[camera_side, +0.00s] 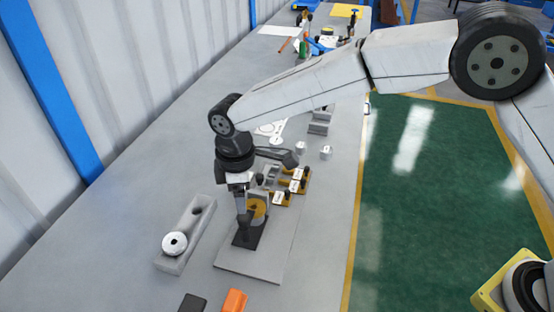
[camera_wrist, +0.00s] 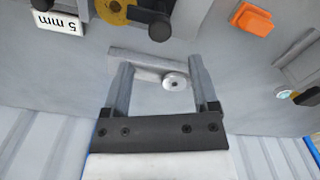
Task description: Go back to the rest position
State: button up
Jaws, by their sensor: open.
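My gripper (camera_side: 243,205) is over the grey bench, just above or beside a fixture with a brass-coloured round part (camera_side: 257,207) on a dark base. In the wrist view my gripper (camera_wrist: 160,83) has its two fingers wide apart with nothing held between them. A grey block (camera_side: 189,231) with a hole at one end lies to the left of the gripper. A pale flanged round part (camera_side: 174,244) sits at the block's near end. It also shows in the wrist view (camera_wrist: 174,81), seen between the fingers and beyond them.
Several small fixtures with black knobs (camera_side: 292,187) stand close to the right of my gripper. An orange block (camera_side: 234,301) and a dark block (camera_side: 192,303) lie at the near edge. A corrugated wall (camera_side: 110,70) runs along the left. The bench's left part is clear.

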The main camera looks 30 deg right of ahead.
jog(key=shift+r, duration=0.35)
jog(key=shift+d, duration=0.1)
jog(key=shift+d, duration=0.25)
jog(key=s+d+m+t, duration=0.1)
jog(key=s+d+m, duration=0.2)
jog(key=d, duration=0.5)
jog(key=s+d+r+m, duration=0.1)
jog(key=s+d+m, duration=0.25)
jog(key=d, duration=0.45)
jog(key=s+d+m+t, duration=0.1)
jog(key=s+d+m, duration=0.15)
jog(key=d, duration=0.65)
jog(key=s+d+f+m, duration=0.1)
jog(key=s+d+m, duration=0.3)
jog(key=s, duration=0.3)
jog(key=shift+s+d+m+t, duration=0.3)
jog(key=shift+d, duration=0.5)
